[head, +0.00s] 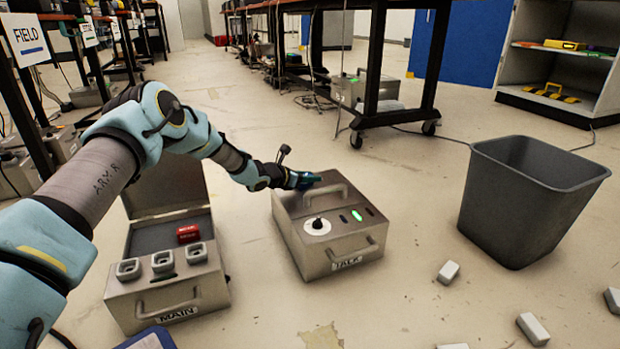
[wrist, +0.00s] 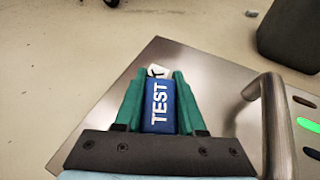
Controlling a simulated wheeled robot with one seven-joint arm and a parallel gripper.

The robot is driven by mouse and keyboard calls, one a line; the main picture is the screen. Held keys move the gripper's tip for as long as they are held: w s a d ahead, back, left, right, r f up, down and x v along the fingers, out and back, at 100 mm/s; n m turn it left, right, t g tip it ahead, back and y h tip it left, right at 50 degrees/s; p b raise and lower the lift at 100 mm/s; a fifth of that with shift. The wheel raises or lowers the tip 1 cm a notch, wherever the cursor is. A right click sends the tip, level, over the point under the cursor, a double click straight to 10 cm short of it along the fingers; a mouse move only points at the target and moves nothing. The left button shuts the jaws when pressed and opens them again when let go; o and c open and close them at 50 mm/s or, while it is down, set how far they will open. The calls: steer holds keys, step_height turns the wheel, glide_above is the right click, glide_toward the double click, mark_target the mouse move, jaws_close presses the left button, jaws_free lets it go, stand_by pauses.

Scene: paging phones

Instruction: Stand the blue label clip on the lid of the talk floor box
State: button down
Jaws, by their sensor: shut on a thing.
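The talk floor box (head: 312,256) is a grey metal case with a "TALK" label on its front. Its lid (wrist: 192,62) carries a bar handle (head: 325,192), a round dial (head: 317,226) and small lights, one lit green. My gripper (head: 306,180) is over the lid's far left part, beside the handle. In the wrist view its green fingers (wrist: 156,95) are shut on the blue label clip (wrist: 160,104), which reads "TEST" in white. A small white part with a dark mark shows at the clip's far end. I cannot tell whether the clip touches the lid.
An open "MAIN" box (head: 165,296) with several grey sockets and a red block (head: 188,232) stands left of the talk box. A grey bin (head: 530,200) stands at right. Several small grey blocks (head: 448,272) lie on the floor. A wheeled table (head: 385,110) is behind.

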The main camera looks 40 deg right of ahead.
steer(key=c, duration=0.5)
jaws_free()
steer(key=shift+f, duration=0.1)
steer(key=shift+a+r, duration=0.3)
steer(key=shift+r, duration=0.1)
steer(key=p+v, duration=0.6)
steer(key=v, duration=0.4)
steer(key=shift+a, duration=0.2)
steer(key=shift+a+r, duration=0.1)
steer(key=shift+a, duration=0.35)
